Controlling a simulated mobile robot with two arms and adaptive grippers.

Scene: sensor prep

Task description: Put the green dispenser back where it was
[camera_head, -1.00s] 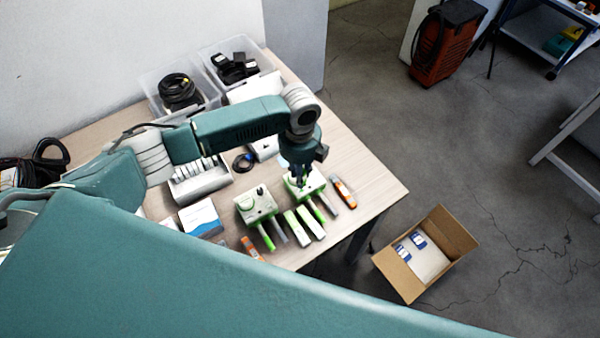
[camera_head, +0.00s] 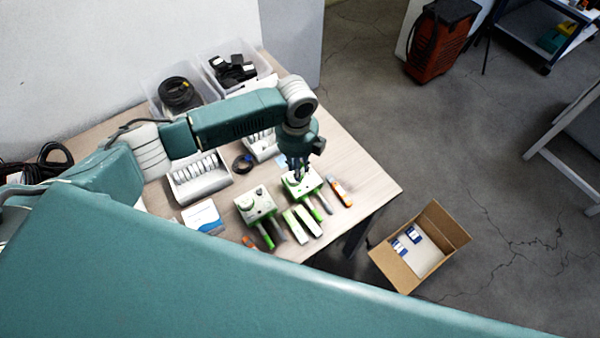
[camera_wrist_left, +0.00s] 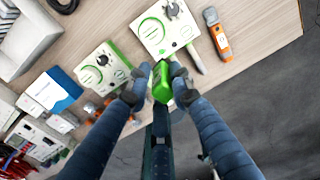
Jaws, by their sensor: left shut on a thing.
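My left gripper (camera_head: 298,178) is over the right white-and-green device (camera_head: 309,187) at the table's front right. In the left wrist view my left gripper (camera_wrist_left: 162,80) is shut on a bright green piece (camera_wrist_left: 162,87), which I take as the green dispenser. The fingers hide part of it. The device also shows in the left wrist view (camera_wrist_left: 152,35), just beyond the fingertips. I cannot tell whether the green piece touches the device or table. In the head view the gripper largely hides it. My right gripper is not in view.
A second white-and-green device (camera_head: 255,202) stands to the left. Two pale green-edged sticks (camera_head: 302,221) lie in front. An orange-grey tool (camera_head: 340,191) lies to the right, near the table edge. A cardboard box (camera_head: 391,270) stands on the floor beyond.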

